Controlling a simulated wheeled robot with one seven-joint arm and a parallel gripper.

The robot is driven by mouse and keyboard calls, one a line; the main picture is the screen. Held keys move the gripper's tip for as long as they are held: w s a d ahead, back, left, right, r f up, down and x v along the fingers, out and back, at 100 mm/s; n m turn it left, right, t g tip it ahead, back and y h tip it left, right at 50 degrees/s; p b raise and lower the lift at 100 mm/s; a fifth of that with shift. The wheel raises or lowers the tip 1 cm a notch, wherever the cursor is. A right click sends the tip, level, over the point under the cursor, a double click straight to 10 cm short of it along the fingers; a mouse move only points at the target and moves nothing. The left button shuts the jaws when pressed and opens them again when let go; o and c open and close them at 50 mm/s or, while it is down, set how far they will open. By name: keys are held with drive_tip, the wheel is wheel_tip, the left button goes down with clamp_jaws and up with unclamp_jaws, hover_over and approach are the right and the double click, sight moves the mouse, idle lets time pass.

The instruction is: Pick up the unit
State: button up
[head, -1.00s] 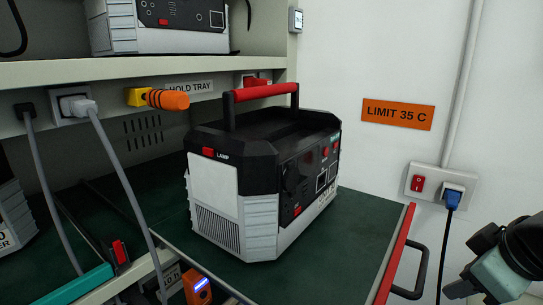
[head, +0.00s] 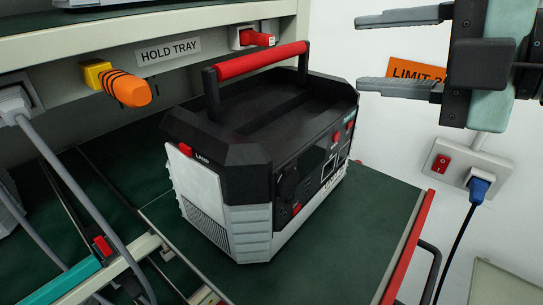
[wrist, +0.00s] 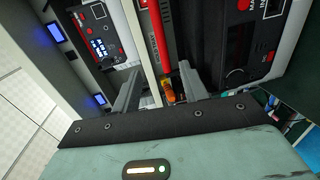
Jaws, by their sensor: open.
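The unit (head: 240,205) is a black and light grey power box with a red carrying handle (head: 262,61) on top. It stands upright on the green tray in the head view. In the wrist view the unit's dark front panel (wrist: 245,45) shows at the upper right, close beyond the fingers. My gripper (head: 400,52) is open and empty at the upper right of the head view, its two grey fingers pointing left toward the handle. It is apart from the unit. In the wrist view its fingers (wrist: 157,88) are spread, with the red handle seen between them.
The green pull-out tray (head: 375,215) has a red front edge (head: 408,245). A shelf edge marked HOLD TRAY (head: 168,51) runs behind the unit. An orange-tipped plug (head: 125,88) juts out at left. Grey cables hang at far left. A wall socket (head: 470,170) is at right.

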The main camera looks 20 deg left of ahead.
sight(269, 53)
drive_tip(key=b+x, duration=0.6)
drive_tip(key=x, duration=0.5)
drive_tip(key=shift+w+f, duration=0.1)
drive_tip(key=shift+w, duration=0.05)
drive_tip(key=shift+p+x, duration=1)
drive_tip(key=shift+x, duration=1.75)
drive_tip(key=shift+w+d+f, duration=0.1)
drive_tip(key=shift+w, duration=0.05)
clamp_jaws()
drive_tip(key=shift+r, duration=0.4)
